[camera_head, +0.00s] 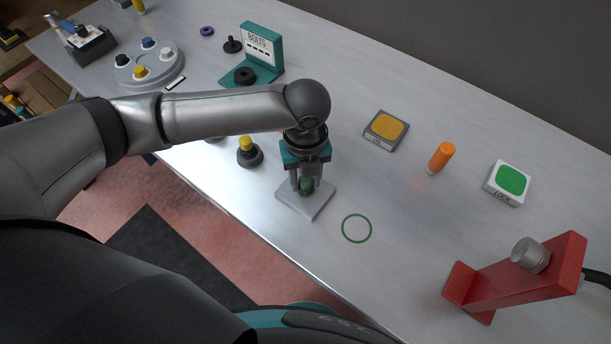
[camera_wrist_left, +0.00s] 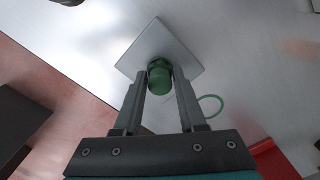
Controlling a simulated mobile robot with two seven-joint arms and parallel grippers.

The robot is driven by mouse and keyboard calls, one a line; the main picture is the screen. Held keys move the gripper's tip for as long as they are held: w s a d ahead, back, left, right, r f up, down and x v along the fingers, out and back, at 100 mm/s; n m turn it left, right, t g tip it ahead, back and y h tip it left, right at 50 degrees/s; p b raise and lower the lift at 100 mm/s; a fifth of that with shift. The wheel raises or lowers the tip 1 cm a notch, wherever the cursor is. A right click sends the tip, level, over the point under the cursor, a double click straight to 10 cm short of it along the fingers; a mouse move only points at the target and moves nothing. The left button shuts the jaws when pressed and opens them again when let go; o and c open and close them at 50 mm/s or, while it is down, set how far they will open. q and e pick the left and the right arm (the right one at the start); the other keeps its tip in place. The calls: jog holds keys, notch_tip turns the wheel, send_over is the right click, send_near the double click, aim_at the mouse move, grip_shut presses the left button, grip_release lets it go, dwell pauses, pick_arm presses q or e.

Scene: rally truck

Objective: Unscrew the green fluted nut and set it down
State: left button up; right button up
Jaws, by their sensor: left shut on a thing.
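The green fluted nut (camera_wrist_left: 159,77) sits over the middle of a square grey plate (camera_head: 318,207) on the bench. My left gripper (camera_head: 306,189) points straight down over the plate and is shut on the nut, one finger on each side. In the head view the nut (camera_head: 306,186) shows only partly between the fingers. The left wrist view shows the plate (camera_wrist_left: 183,48) beyond the fingertips. Any thread under the nut is hidden. A thin green ring (camera_head: 356,228) is marked on the bench to the right of the plate. My right gripper is not in view.
A red stand (camera_head: 520,275) with a grey knob is at the right front. An orange cylinder (camera_head: 441,157), a yellow-topped pad (camera_head: 386,131) and a green LOCK pad (camera_head: 508,183) lie behind. A yellow-topped black knob (camera_head: 248,152) is left of the plate. The bench around the green ring is clear.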

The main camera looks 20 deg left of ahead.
pick_arm(q)
jog(key=n, duration=0.4)
jog(key=shift+n, duration=0.4)
jog(key=n, duration=0.5)
jog(key=o, duration=0.8)
jog(key=shift+c, duration=0.2)
jog(key=m, duration=1.2)
